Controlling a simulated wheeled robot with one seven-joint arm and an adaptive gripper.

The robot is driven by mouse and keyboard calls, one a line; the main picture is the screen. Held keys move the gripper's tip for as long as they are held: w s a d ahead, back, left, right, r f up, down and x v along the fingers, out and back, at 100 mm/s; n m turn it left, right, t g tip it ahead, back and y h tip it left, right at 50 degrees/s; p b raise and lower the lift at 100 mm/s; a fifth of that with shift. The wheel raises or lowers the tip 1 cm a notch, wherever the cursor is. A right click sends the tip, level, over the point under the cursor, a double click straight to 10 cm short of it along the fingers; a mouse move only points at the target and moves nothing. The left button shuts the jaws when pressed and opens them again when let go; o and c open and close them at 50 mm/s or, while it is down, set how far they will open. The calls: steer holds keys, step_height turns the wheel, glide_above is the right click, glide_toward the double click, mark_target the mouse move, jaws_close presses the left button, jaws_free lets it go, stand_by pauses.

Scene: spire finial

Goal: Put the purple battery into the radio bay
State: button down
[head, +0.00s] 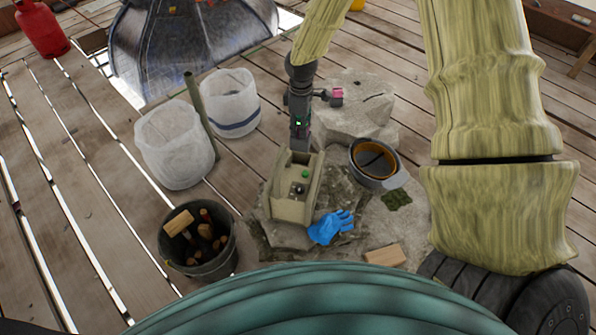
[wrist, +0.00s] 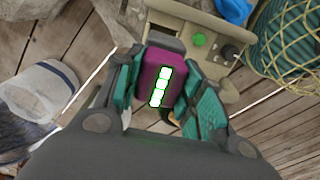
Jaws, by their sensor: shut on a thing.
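The purple battery (wrist: 155,65) shows in the wrist view with a strip of white, green-edged marks on its face. My gripper (head: 300,142) points down at the far end of the radio in the head view, and its teal-padded fingers are shut on the battery from both sides. The beige radio (head: 290,210) stands on a stone slab and has a green button and a dark knob; it also shows in the wrist view (wrist: 195,22). The battery overlaps the radio's edge there. I cannot tell whether its far end is inside the bay. I cannot make out the battery in the head view.
A blue glove (head: 331,227) lies against the slab's near side. A dark bucket of tools (head: 197,262) stands left. Two white bags (head: 176,146) (head: 229,102) and a post stand behind it. A round pan (head: 374,162) is right of the radio. A wooden block (head: 384,255) lies in front.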

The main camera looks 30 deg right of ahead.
mark_target(300, 151)
step_height(300, 151, down, 2)
steer(key=shift+w+f+b, duration=0.1)
steer(key=shift+f+b, duration=0.05)
steer(key=shift+b, duration=0.45)
steer(key=shift+f+p, duration=0.4)
steer(key=shift+f, duration=4.45)
steer(key=shift+f, duration=0.1)
steer(key=c, duration=0.9)
jaws_free()
step_height(300, 151, up, 12)
steer(key=shift+r+b, duration=0.1)
steer(key=shift+b, duration=0.35)
